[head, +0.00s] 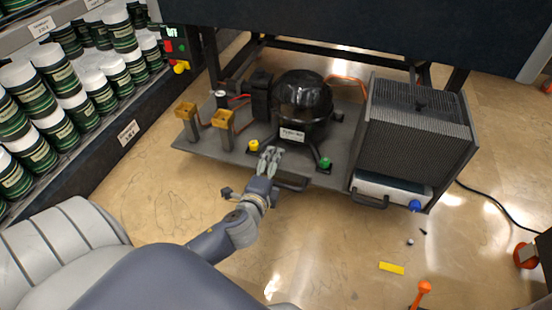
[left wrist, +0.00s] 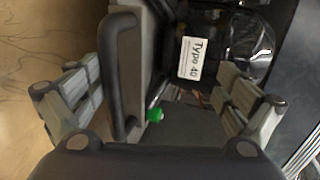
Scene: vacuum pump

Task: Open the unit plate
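The unit plate (head: 195,148) is a grey platform low under the dark bench, carrying a black rounded pump (head: 303,100) with a "Type 40" label. A dark bar handle (head: 292,184) sits on its front edge. My left gripper (head: 270,154) is over the front edge, just left of that handle in the head view. In the left wrist view the gripper (left wrist: 158,100) is open, with its fingers wide apart. The handle (left wrist: 122,75) shows between them, nearer the left finger, with no visible grip on it. My right gripper is not in view.
A yellow knob (head: 254,145) and a green knob (head: 325,162) sit near the plate's front. A grille box (head: 415,135) with its own handle (head: 370,201) stands at right. Shelves of jars (head: 45,90) line the left. Small parts and a yellow strip (head: 391,268) lie on the floor.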

